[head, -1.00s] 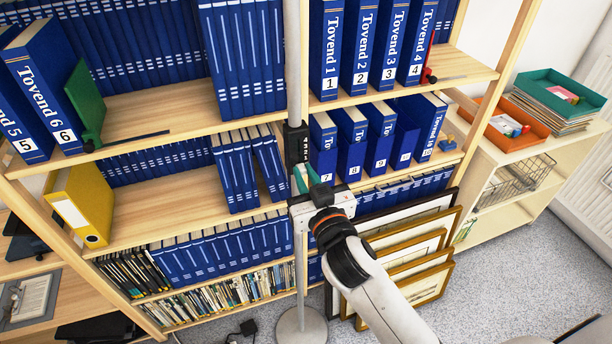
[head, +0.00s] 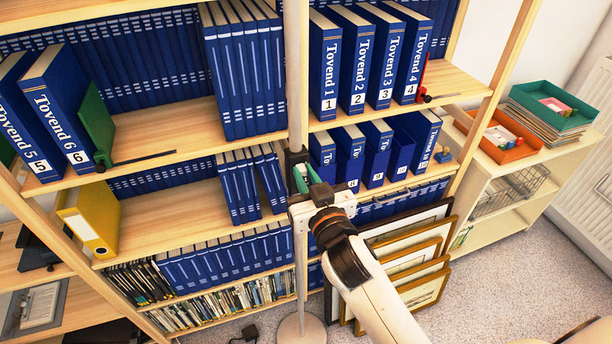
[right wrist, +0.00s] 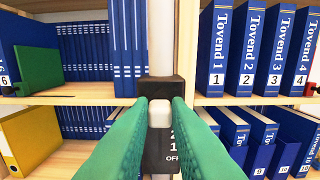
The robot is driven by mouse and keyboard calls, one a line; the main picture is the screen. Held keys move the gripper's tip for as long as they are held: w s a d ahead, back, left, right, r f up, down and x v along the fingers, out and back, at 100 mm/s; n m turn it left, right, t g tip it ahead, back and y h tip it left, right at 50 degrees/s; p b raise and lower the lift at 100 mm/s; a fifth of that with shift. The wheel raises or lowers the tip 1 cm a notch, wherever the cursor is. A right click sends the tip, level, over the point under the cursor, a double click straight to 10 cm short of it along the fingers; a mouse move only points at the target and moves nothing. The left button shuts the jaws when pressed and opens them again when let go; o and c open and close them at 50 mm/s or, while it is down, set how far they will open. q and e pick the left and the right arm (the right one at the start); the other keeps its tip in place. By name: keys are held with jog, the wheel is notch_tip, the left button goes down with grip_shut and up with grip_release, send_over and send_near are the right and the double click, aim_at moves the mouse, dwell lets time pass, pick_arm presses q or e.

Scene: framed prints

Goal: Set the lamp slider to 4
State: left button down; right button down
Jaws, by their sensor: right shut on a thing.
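The lamp is a grey upright pole (head: 297,75) on a round base (head: 301,329) in front of the shelves. A black slider box (right wrist: 161,88) is fixed on the pole, with a white slider knob (right wrist: 160,113). My right gripper (head: 307,177) is at the box. In the right wrist view its green fingers (right wrist: 160,106) are shut on the knob from both sides. The knob is near the top of the scale, above the marks 2 (partly covered), 1 and OFF. The mark beside the knob is hidden. My left gripper is not in view.
Shelves of blue binders (head: 345,65) stand close behind the pole. Framed prints (head: 415,262) lean below, right of my right arm. A low cabinet (head: 483,170) with orange (head: 500,138) and green (head: 552,100) trays stands at the right.

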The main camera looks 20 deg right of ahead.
jog(key=c, duration=1.4)
grip_release()
jog(key=shift+r, duration=0.4)
jog(key=shift+o, duration=0.2)
jog(key=shift+f, duration=0.1)
jog(key=shift+s+f, duration=0.1)
jog(key=shift+s, duration=0.3)
jog(key=s, duration=1.1)
jog(key=shift+d, duration=0.2)
